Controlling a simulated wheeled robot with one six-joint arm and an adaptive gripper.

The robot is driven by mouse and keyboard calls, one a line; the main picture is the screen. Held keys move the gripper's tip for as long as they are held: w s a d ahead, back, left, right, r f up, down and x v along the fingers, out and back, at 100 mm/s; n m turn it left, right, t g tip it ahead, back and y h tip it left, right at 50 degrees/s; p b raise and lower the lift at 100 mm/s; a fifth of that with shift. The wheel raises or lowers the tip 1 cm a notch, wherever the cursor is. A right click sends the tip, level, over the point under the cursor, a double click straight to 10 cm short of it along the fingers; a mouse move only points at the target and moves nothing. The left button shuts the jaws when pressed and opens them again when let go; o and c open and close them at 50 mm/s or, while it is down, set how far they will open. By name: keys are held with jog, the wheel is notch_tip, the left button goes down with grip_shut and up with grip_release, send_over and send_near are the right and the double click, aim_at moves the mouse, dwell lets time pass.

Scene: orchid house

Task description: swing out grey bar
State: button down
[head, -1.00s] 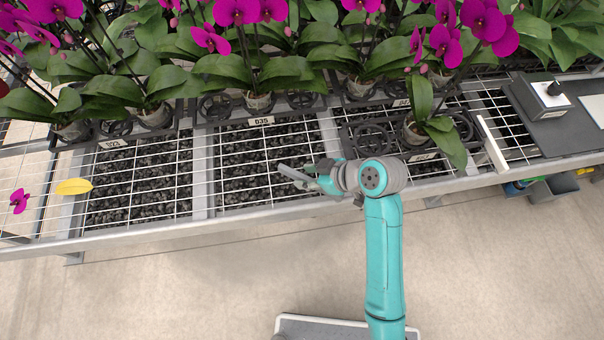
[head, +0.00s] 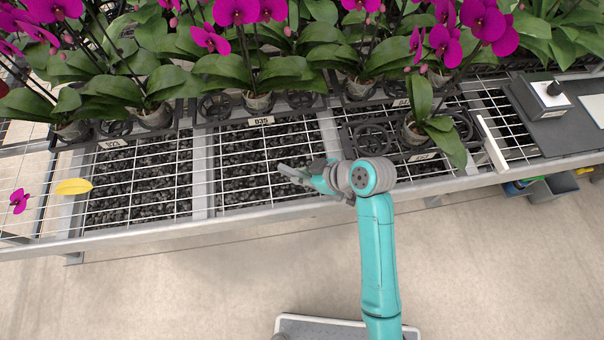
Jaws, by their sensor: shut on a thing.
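My gripper (head: 308,177) is low over the wire-mesh bench, left of my wrist, in the head view. It is shut on a short grey piece, which I take to be the grey bar (head: 287,171). Only a small part of the bar shows at the fingertips, pointing left. My fingers and wrist hide the rest, so I cannot tell where it is fixed or how far it is turned.
Potted purple orchids stand in black trays along the back, one tray labelled 035 (head: 262,121). A small potted plant (head: 416,131) is right of my wrist. A yellow leaf (head: 74,187) lies left.

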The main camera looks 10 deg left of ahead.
jog(key=shift+w, duration=0.1)
jog(key=w+m+t, duration=0.1)
jog(key=w+d+m+t+h, duration=0.1)
jog(key=m, duration=0.1)
jog(key=shift+w+d, duration=0.15)
jog(key=shift+d, duration=0.1)
jog(key=w+d+m+t+h, duration=0.1)
jog(key=m, duration=0.1)
jog(key=shift+w+d+m+t+h, duration=0.3)
jog(key=shift+w+d+m+h, duration=0.05)
jog(key=shift+w+m+h, duration=0.05)
jog(key=shift+w+d+m+t+h, duration=0.55)
jog(key=shift+d+m+h, duration=0.3)
jog(key=shift+m, duration=0.35)
jog(key=shift+w+d+m+t+h, duration=0.15)
jog(key=shift+w+d+m+h, duration=0.1)
jog(key=shift+d+m+h, duration=0.25)
jog(key=shift+w+d+m+t+h, duration=0.1)
jog(key=shift+w+d+m+h, duration=0.15)
jog(key=shift+d+m, duration=0.4)
jog(key=c, duration=1.1)
grip_release()
jog(key=shift+s+r, duration=0.1)
jog(key=shift+s, duration=0.05)
